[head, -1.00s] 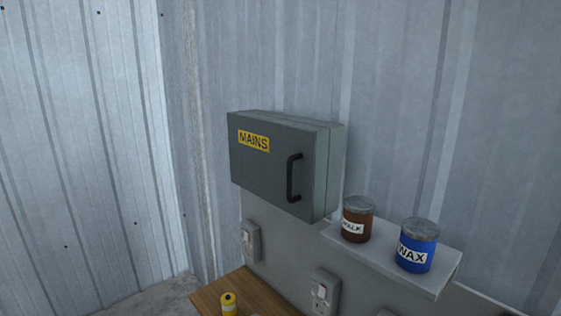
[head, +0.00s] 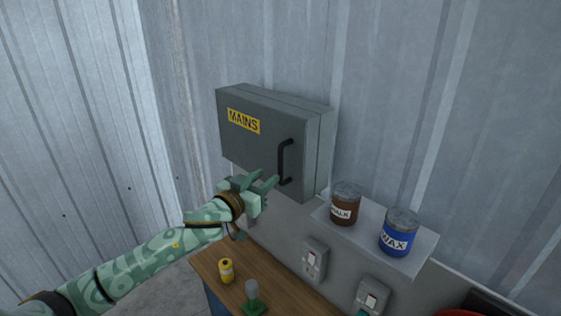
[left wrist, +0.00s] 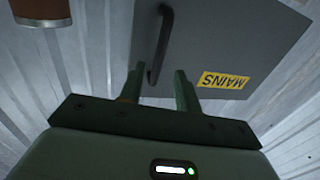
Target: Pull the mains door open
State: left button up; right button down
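The mains box (head: 240,155) is a grey cabinet on the wall with a yellow MAINS label; its door looks closed. A black bar handle (head: 285,161) stands upright on the door's right side. My left gripper (head: 262,182) is open and empty, just left of and near the handle's lower end. In the left wrist view the door (left wrist: 215,45) appears upside down. There the open fingers of my left gripper (left wrist: 160,75) straddle the handle (left wrist: 161,40) in the picture, with the handle nearer the left finger. I cannot tell if they touch it. My right gripper is not in view.
A shelf (head: 413,263) right of the box holds a brown can (head: 345,205) and a blue WAX can (head: 397,235). Below is a wooden bench (head: 208,262) with a yellow cylinder (head: 226,270) and a green-based item (head: 253,300). Switches (head: 314,260) are on the panel.

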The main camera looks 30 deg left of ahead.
aim_at(280, 166)
pick_arm(q)
jog(key=w, duration=0.5)
jog(key=w+d+p, duration=0.1)
jog(key=w, duration=0.1)
jog(key=shift+w+d, duration=0.1)
jog(key=shift+w, duration=0.25)
jog(key=shift+s, duration=0.1)
grip_shut()
